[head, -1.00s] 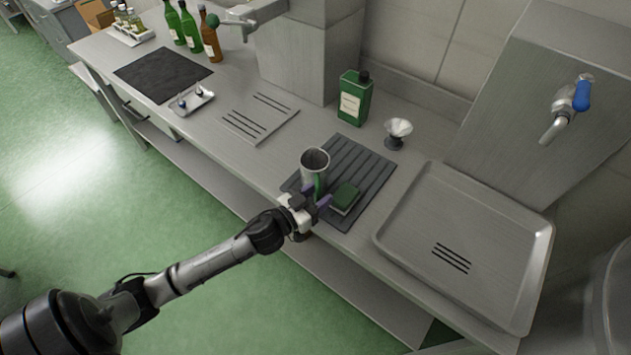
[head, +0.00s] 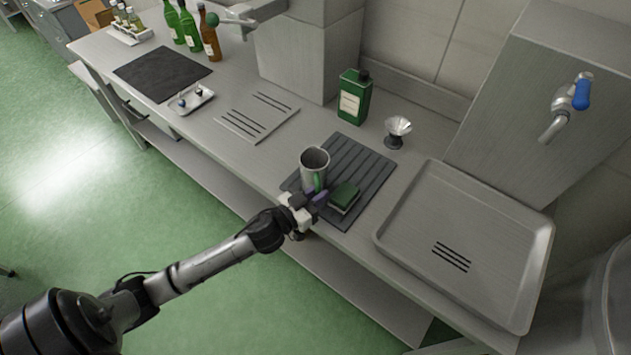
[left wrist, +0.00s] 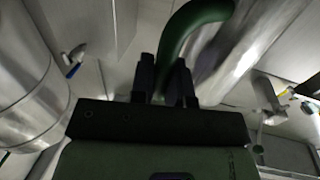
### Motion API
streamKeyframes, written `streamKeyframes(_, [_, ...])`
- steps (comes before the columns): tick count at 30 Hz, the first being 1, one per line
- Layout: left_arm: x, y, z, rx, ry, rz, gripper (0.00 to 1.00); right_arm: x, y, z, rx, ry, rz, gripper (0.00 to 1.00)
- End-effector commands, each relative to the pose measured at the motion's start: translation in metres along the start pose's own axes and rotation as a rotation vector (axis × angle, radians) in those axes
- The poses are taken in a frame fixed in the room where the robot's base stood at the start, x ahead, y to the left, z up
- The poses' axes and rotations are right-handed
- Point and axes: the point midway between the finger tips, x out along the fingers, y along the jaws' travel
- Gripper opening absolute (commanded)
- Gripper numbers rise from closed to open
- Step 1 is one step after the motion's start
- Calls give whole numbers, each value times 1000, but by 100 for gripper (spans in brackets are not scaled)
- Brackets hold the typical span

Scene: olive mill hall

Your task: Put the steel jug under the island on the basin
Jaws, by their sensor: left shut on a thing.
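The steel jug (head: 314,163) with a green handle (head: 318,180) is upright at the left part of the dark ribbed mat (head: 362,172) on the counter. My left gripper (head: 314,195) is shut on the handle from the front side. In the left wrist view the green handle (left wrist: 186,28) runs down between the two dark fingers (left wrist: 163,78), and the jug's shiny body (left wrist: 240,50) is beside it. The shallow steel basin (head: 410,238) with drain slots is to the right of the mat. My right gripper is not in view.
A green sponge (head: 344,196) lies just right of my gripper. A green bottle (head: 354,97) and a small funnel-topped item (head: 396,131) stand behind the mat. A tap with a blue lever (head: 581,93) overhangs the basin, which is empty.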

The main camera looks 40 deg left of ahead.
Motion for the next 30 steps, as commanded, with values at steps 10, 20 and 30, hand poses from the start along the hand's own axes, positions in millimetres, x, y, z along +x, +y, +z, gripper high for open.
streamKeyframes(10, [0,0,-13,1,3,1,0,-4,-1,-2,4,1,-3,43])
streamKeyframes(20, [1,21,-56,-4,6,2,0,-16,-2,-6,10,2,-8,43])
streamKeyframes(30, [2,83,-93,-5,5,1,0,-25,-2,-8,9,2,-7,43])
